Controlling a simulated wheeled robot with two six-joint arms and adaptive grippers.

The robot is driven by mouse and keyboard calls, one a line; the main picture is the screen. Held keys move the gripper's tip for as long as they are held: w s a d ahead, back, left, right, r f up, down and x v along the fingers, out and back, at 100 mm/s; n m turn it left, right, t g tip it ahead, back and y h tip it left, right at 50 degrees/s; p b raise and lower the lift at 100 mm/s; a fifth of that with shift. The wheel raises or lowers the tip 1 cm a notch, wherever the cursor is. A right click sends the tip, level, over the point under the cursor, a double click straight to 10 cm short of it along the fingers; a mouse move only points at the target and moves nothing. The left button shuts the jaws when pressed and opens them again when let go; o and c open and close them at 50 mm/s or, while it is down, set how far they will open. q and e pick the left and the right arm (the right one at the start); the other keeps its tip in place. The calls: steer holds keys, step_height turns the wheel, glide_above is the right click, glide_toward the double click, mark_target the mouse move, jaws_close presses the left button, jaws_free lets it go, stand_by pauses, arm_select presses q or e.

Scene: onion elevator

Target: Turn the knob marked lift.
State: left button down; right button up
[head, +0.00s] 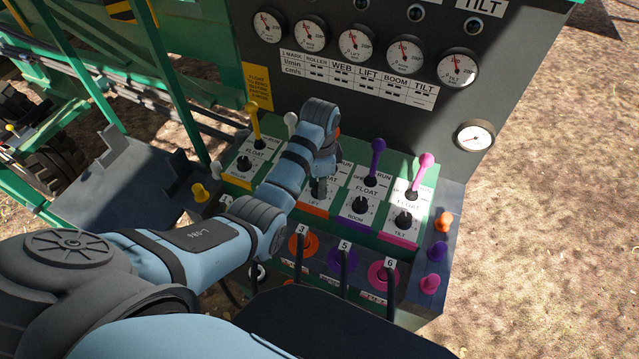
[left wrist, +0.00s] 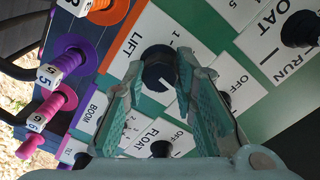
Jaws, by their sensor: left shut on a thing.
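The lift knob (left wrist: 157,72) is a round black dial with a white pointer, on a white plate labelled LIFT above an orange strip. In the left wrist view my left gripper (left wrist: 161,82) has its two fingers on either side of this knob, shut on it. In the head view my left arm reaches across the panel, and my left gripper (head: 321,170) points down at the lift plate. The wrist and fingers hide most of the knob there. My right gripper is in neither view.
The boom knob (head: 361,205) and tilt knob (head: 403,220) stand to the right, with a purple lever (head: 376,158) and a pink lever (head: 424,172) behind them. A yellow lever (head: 254,120) stands left. Hose couplings (head: 303,243) line the front. Gauges (head: 357,44) sit on the back wall.

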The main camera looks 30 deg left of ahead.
arm_select(q)
steer(key=shift+m, duration=1.1)
steer(key=c, duration=1.3)
jaws_free()
